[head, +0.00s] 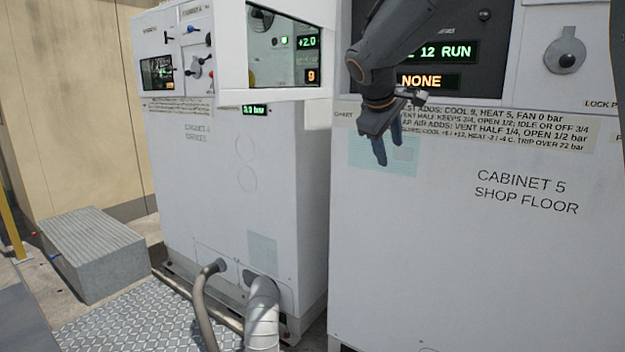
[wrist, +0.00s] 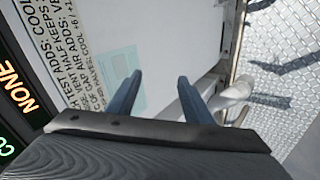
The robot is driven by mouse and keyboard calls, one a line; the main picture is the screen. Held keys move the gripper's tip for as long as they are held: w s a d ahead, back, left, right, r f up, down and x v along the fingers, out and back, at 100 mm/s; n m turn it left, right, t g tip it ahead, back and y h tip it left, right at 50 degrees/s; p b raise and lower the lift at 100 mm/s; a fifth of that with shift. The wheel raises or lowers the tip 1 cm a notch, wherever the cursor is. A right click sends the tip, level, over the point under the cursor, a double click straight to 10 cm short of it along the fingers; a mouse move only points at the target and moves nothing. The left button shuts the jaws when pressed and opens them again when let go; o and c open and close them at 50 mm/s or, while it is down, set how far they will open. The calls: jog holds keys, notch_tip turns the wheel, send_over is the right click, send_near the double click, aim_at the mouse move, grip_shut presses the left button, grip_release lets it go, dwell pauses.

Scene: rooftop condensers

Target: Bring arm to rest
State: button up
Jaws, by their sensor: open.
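My gripper (head: 380,152) hangs from my dark grey arm in front of cabinet 5 (head: 470,260), fingers pointing down. It is just over a pale blue-green label on the cabinet's front in the head view. In the wrist view my gripper's two blue fingers (wrist: 162,95) stand apart with nothing between them. The pale label (wrist: 118,70) and the printed text plate (wrist: 70,60) show beyond the fingers. My arm covers part of the cabinet's upper display in the head view.
Cabinet 5's lit display reads "12 RUN" and "NONE". A dark knob (head: 566,58) is at right.

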jog(key=s+f+m+g+y, duration=0.2)
jog(key=s+f+m+g, duration=0.1)
jog(key=s+f, duration=1.1)
jog(key=s+f+m+g+y+p, duration=0.1)
jog(key=s+f+m+g, duration=0.3)
jog(key=s+f, duration=1)
jog(key=s+m+y, duration=0.1)
jog(key=s, duration=0.5)
jog(key=shift+s+d+f+m, duration=0.15)
jog(key=shift+s+d+m, duration=0.05)
jog(key=shift+s+m, duration=0.2)
jog(key=shift+w, duration=0.1)
jog(key=shift+s+r, duration=0.5)
jog(key=shift+s, duration=0.2)
jog(key=shift+w, duration=0.1)
jog(key=shift+c, duration=0.4)
